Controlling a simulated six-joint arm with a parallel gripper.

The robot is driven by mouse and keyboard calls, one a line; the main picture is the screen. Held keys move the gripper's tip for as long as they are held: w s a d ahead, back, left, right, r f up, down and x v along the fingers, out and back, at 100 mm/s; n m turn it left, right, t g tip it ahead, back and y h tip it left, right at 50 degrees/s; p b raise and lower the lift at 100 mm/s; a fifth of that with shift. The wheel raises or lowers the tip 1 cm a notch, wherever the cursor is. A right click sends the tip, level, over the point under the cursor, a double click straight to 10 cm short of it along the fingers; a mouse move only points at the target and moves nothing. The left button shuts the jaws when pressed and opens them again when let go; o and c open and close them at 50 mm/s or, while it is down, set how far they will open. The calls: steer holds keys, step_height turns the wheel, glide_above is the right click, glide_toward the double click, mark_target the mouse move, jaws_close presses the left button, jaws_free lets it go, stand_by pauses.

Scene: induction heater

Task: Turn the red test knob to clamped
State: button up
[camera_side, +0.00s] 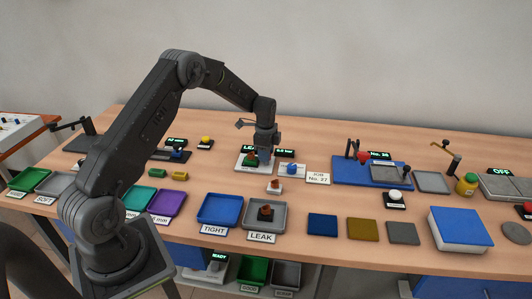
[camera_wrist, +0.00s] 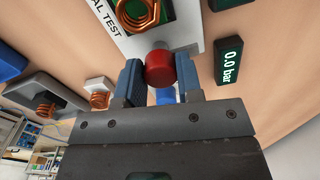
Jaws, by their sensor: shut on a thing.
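The round red test knob (camera_wrist: 160,68) stands on the white test plate (camera_wrist: 195,28) in the wrist view. My gripper (camera_wrist: 159,72) has its two blue jaws on either side of the knob, shut on it. In the side view my gripper (camera_side: 264,150) points down over the white test plate (camera_side: 243,168), and its jaws hide most of the knob there. A copper coil (camera_wrist: 138,15) sits on the green part of the plate. The dark display (camera_wrist: 230,60) beside the plate reads 0.0 bar. Whether the knob is turned to clamped cannot be told.
A blue knob (camera_side: 291,169) stands right of the test plate. A small white block with a coil (camera_side: 274,187) is in front. The grey LEAK tray (camera_side: 280,221) holds a copper coil; the blue TIGHT tray (camera_side: 219,208) is empty. A card reading JOB No. 27 (camera_side: 318,177) lies to the right.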

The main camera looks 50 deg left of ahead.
steer(key=shift+n, duration=0.3)
steer(key=n, duration=0.3)
steer(key=shift+n, duration=0.4)
steer(key=n, duration=0.4)
steer(key=shift+d, duration=0.1)
steer(key=n, duration=0.9)
steer(key=shift+n, duration=0.3)
steer(key=o, duration=0.9)
step_height(320, 180, up, 14)
steer(key=shift+w+d+f, duration=0.1)
steer(key=shift+d, duration=0.05)
